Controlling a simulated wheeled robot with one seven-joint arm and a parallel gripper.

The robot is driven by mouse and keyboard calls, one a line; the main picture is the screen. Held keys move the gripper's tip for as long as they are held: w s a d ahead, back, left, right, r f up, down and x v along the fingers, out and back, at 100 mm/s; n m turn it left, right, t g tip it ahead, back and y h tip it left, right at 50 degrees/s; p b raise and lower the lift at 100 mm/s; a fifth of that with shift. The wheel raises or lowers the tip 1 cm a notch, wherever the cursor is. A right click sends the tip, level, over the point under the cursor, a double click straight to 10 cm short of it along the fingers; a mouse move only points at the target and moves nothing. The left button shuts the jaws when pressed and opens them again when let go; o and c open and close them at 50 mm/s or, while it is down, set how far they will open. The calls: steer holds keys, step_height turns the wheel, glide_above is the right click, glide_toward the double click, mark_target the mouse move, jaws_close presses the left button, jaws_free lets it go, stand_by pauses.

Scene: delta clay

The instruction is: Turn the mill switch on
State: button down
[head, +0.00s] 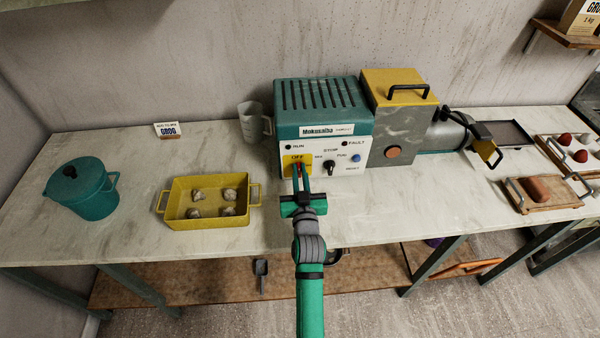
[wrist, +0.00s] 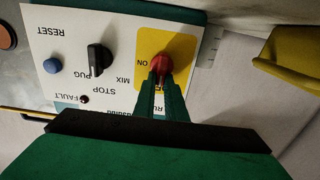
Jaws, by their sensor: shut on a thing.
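The mill (head: 325,125) is a teal and white machine on the counter, with a control panel facing me. Its red switch knob (wrist: 160,64) sits on a yellow plate (wrist: 183,45) marked ON and OFF. My gripper (head: 300,174) is at the front of this plate in the head view. In the wrist view my gripper (wrist: 162,80) is shut on the red knob, its fingertips covering the knob's lower part. The RUN lamp (head: 289,147) and FAULT lamp (head: 345,143) look dark. The knob's exact angle is hard to tell.
A black selector knob (wrist: 99,58) and blue reset button (wrist: 52,65) sit on the same panel. A yellow tray (head: 207,223) with several lumps and a teal pot (head: 82,188) stand left. A clear jug (head: 252,122) stands beside the mill. A wooden board (head: 540,194) lies right.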

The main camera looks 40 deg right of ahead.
steer(key=shift+m, duration=0.3)
steer(key=m, duration=0.4)
steer(key=d+m, duration=0.1)
steer(key=m, duration=0.4)
steer(key=f+m, duration=0.1)
steer(key=m, duration=0.3)
steer(key=shift+s+d+f, duration=0.1)
steer(key=shift+s+d, duration=0.1)
steer(key=shift+s, duration=0.1)
steer(key=shift+f+m, duration=0.15)
steer(key=shift+m, duration=0.9)
steer(key=shift+f+m, duration=0.15)
steer(key=shift+m, duration=0.9)
steer(key=c, duration=1.8)
jaws_free()
steer(key=shift+s, duration=0.1)
